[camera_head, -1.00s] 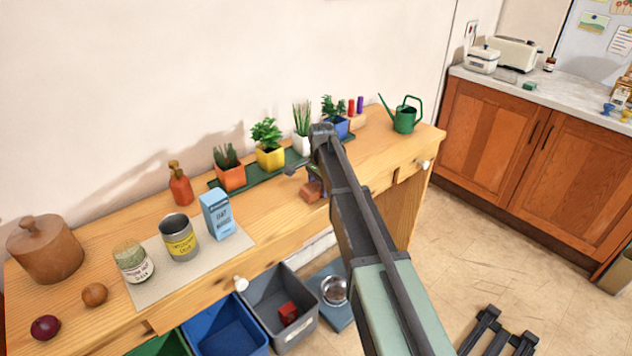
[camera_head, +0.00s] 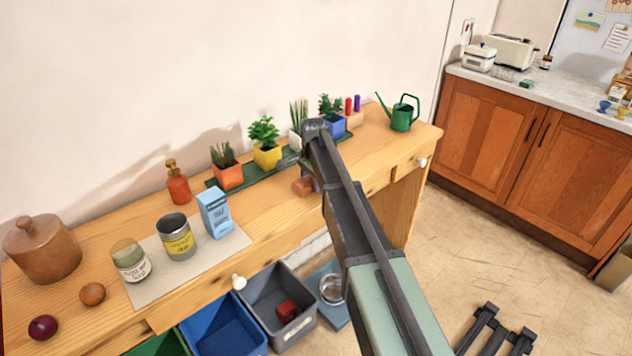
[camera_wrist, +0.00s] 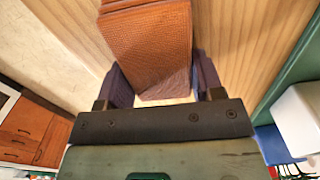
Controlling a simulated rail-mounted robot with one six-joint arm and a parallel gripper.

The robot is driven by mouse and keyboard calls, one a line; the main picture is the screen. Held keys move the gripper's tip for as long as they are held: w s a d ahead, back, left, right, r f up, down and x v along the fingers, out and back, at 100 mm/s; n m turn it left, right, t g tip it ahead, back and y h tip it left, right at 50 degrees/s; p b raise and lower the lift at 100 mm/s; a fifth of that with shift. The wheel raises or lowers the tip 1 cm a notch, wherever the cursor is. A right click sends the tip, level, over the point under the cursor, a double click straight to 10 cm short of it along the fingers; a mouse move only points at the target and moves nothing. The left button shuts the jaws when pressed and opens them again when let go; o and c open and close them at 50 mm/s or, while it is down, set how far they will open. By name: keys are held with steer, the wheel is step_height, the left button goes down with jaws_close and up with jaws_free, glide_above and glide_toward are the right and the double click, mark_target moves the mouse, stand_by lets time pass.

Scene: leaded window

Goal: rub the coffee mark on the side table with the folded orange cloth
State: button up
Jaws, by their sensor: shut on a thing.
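The folded orange cloth (camera_head: 303,186) shows as a small brownish-orange block at the wooden side table (camera_head: 265,215), in front of the plant tray. In the wrist view the cloth (camera_wrist: 150,50) is a stack of textured folds between two purple fingers. My gripper (camera_wrist: 160,82) is shut on it. In the head view my gripper (camera_head: 312,181) is mostly hidden behind my arm. I cannot tell whether the cloth touches the tabletop. I cannot make out the coffee mark in either view; my arm and the cloth hide part of the table.
Potted plants stand on a green tray (camera_head: 275,173) along the wall. A green watering can (camera_head: 402,118) is at the right end. A blue carton (camera_head: 214,213), a yellow-labelled tin (camera_head: 176,237) and a jar (camera_head: 130,261) stand on a mat to the left. Open bins are below.

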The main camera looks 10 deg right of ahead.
steer(key=shift+w+a, duration=0.45)
steer(key=shift+w, duration=0.45)
steer(key=shift+w+a, duration=0.45)
steer(key=shift+w, duration=0.4)
steer(key=shift+w+d, duration=0.25)
steer(key=shift+d, duration=0.3)
steer(key=shift+w+d, duration=0.2)
steer(key=shift+d, duration=0.35)
steer(key=shift+s+d+r, duration=0.1)
steer(key=shift+s+d, duration=0.5)
steer(key=shift+s, duration=0.5)
steer(key=shift+s+d+f, duration=0.1)
steer(key=shift+s+d, duration=0.5)
steer(key=shift+s, duration=0.55)
steer(key=shift+s+d+r, duration=0.1)
steer(key=shift+s+d, duration=0.5)
steer(key=shift+s, duration=0.5)
steer(key=shift+w+a, duration=0.45)
steer(key=shift+w, duration=0.45)
steer(key=shift+w+a, duration=0.45)
steer(key=shift+w, duration=0.4)
steer(key=shift+w+a, duration=0.45)
steer(key=shift+w, duration=0.4)
steer(key=shift+w+a, duration=0.4)
steer(key=shift+w, duration=0.4)
step_height(320, 180, up, 6)
steer(key=p, duration=0.6)
steer(key=shift+f, duration=0.2)
